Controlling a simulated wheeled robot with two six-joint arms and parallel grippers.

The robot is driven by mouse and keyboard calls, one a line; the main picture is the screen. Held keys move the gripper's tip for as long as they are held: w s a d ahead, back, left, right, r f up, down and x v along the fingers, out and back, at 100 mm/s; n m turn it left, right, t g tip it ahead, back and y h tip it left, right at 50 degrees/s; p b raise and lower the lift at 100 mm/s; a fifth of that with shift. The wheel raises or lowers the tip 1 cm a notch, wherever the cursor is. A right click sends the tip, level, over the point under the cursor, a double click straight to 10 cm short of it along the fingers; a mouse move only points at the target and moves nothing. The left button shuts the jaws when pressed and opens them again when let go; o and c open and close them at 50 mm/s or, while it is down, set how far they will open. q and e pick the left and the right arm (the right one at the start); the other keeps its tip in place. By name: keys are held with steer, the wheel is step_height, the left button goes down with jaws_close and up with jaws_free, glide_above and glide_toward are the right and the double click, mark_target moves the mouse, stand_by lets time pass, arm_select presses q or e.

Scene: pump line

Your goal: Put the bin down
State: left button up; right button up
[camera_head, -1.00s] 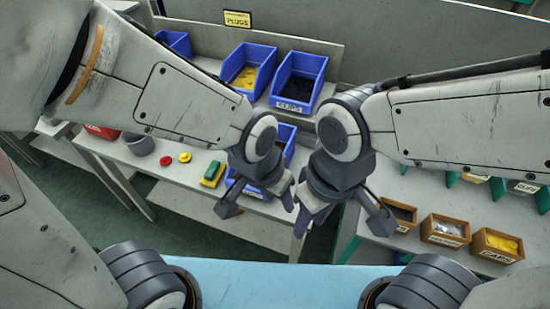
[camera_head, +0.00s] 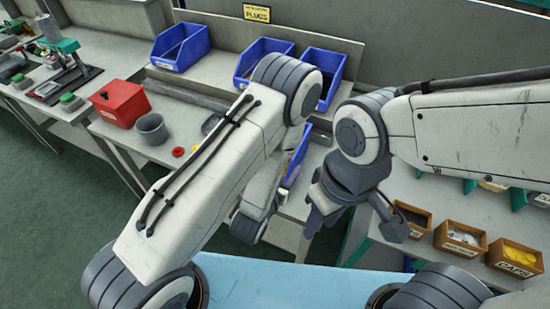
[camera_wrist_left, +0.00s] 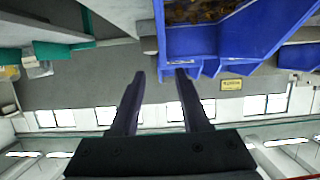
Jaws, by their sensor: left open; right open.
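A blue bin (camera_head: 299,158) rests on the lower bench behind my left arm, which hides most of it. In the left wrist view a blue bin (camera_wrist_left: 235,38) with small brown parts fills the upper right, just past my fingertips. My left gripper (camera_wrist_left: 160,90) is open, its two dark fingers apart with nothing between them, close to the bin's edge; I cannot tell if they touch it. In the head view my left arm hides that gripper. My right gripper (camera_head: 352,220) is open and empty, pointing down right of the bin.
Blue bins (camera_head: 180,47) stand on the raised shelf near a yellow PLUGS sign (camera_head: 257,13). A red box (camera_head: 119,103), grey cup (camera_head: 151,128) and red disc (camera_head: 178,151) are left on the bench. Small wooden boxes (camera_head: 460,236) stand at the right.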

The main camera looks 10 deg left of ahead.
mark_target(293, 162)
arm_select(q)
steer(key=shift+f, duration=0.15)
steer(key=b+x, duration=0.4)
steer(key=b, duration=0.2)
steer(key=shift+a, duration=0.1)
steer(key=shift+w, duration=0.5)
steer(key=shift+w+d, duration=0.2)
steer(key=p+x, duration=0.1)
steer(key=x, duration=0.4)
steer(key=shift+a+p, duration=0.15)
steer(key=shift+p, duration=0.2)
steer(key=shift+c, duration=0.3)
